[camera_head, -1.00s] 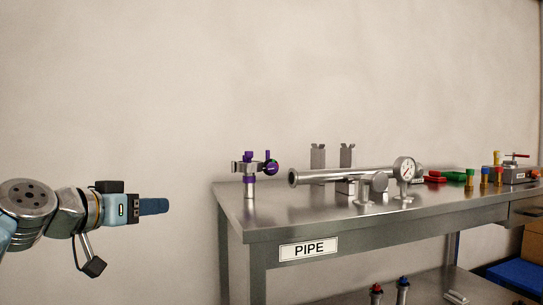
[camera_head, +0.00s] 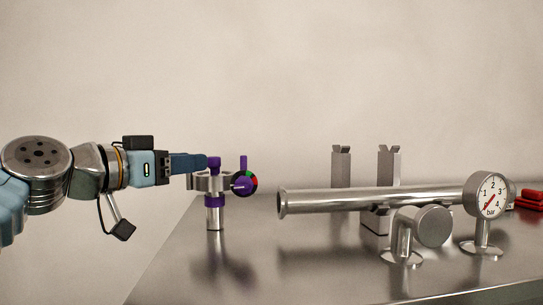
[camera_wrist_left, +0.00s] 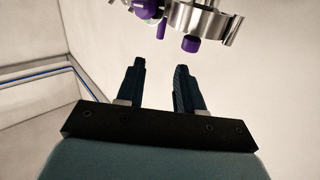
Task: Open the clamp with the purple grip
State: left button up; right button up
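The clamp (camera_head: 210,182) is a metal ring with purple parts, standing on a short post at the table's left end. A purple grip (camera_head: 214,163) stands up on its left, and a round dial with red and green marks sits on its right. My left gripper (camera_head: 190,162) comes in from the left, its fingertips close to the purple grip in the head view. In the left wrist view, the left gripper (camera_wrist_left: 158,75) has its two fingers apart with nothing between them; the clamp (camera_wrist_left: 195,17) is beyond the fingertips. My right gripper is not in view.
A metal pipe (camera_head: 370,197) lies across supports to the right of the clamp. A pressure gauge (camera_head: 489,195) and a short round-ended fitting (camera_head: 433,226) stand before it. The metal table top (camera_head: 270,275) is bare in front.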

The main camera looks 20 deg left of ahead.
aim_at(243, 157)
pick_arm(q)
jog(key=p+x, duration=0.2)
jog(key=x, duration=1.1)
jog(key=shift+w+r+p, duration=0.15)
jog(key=shift+w+p, duration=0.1)
jog(key=shift+p, duration=0.05)
jog(key=shift+w+d, duration=0.1)
jog(key=shift+w, duration=0.35)
grip_shut()
